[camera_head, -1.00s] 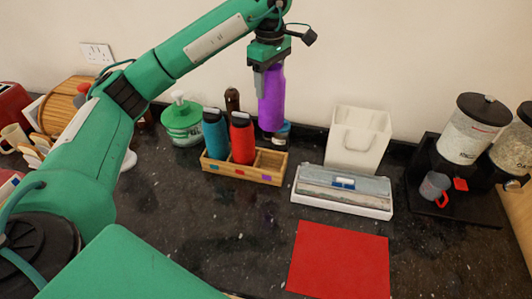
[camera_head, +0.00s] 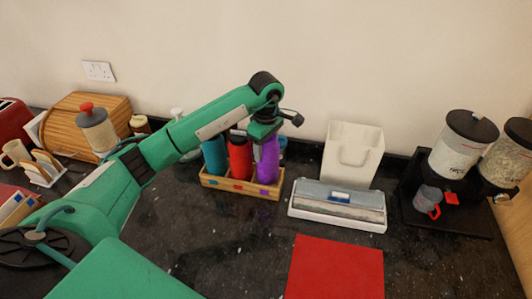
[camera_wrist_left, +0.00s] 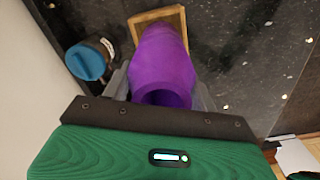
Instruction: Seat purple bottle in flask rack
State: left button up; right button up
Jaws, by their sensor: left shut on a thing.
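The purple bottle (camera_head: 268,162) stands upright at the right-hand compartment of the wooden flask rack (camera_head: 229,187). Its lower end meets the rack's front wall in the head view; I cannot tell whether it rests on the rack's floor. My left gripper (camera_head: 266,136) is above the rack, shut on the bottle's upper part. The wrist view shows the purple bottle (camera_wrist_left: 165,58) between the fingers (camera_wrist_left: 160,90), with a rack edge (camera_wrist_left: 158,16) beyond it. A blue bottle (camera_head: 214,156) and a red bottle (camera_head: 240,160) stand in the other compartments. My right gripper is out of view.
A blue-lidded jar (camera_wrist_left: 88,60) stands close beside the bottle. A white-and-grey box (camera_head: 338,205) and white bin (camera_head: 352,155) are right of the rack. A red mat (camera_head: 335,268) lies in front. Dispensers (camera_head: 460,145) stand far right. Dark counter in front of the rack is clear.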

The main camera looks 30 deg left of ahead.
pick_arm(q)
notch_tip(320, 180, down, 4)
jog(key=shift+r+p, duration=0.2)
jog(key=shift+p, duration=0.45)
jog(key=shift+f, duration=0.25)
jog(key=o, duration=1.4)
jog(key=shift+c, duration=0.2)
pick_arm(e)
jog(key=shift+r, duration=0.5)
pick_arm(q)
jog(key=shift+r, duration=0.25)
notch_tip(320, 180, up, 12)
jog(key=b, duration=0.5)
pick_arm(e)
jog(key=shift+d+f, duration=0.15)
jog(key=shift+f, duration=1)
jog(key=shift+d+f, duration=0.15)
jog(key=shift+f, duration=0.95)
pick_arm(q)
jog(key=shift+f, duration=0.1)
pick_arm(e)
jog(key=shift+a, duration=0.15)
